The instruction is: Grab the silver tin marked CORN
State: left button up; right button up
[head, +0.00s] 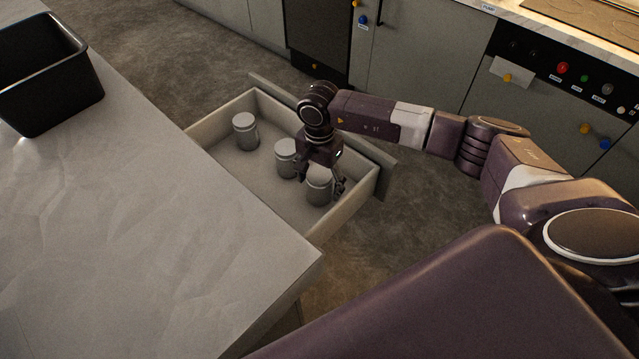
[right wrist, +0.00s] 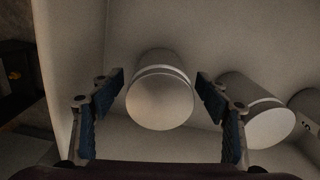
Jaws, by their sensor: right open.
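Several silver tins would be too many to say; three stand in the open drawer (head: 270,185). The nearest tin (head: 318,193) is under my right gripper (head: 322,184), and it also shows in the right wrist view (right wrist: 160,100). There it sits between the two open fingers, with a gap on each side. The middle tin (head: 286,162) stands close beside it and the far tin (head: 245,134) is farther off. In the right wrist view the tin at the right edge (right wrist: 308,108) bears dark marks, too cut off to read. I cannot read CORN on any tin. My left gripper is out of view.
A pale worktop (head: 130,230) lies left of the drawer, with a black bin (head: 50,85) on it. The drawer's walls stand close around the tins. Grey cabinets (head: 430,60) with coloured knobs line the back. The floor between is clear.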

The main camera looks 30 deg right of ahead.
jog(key=c, duration=1.8)
jog(key=shift+r, duration=0.15)
jog(key=shift+c, duration=0.2)
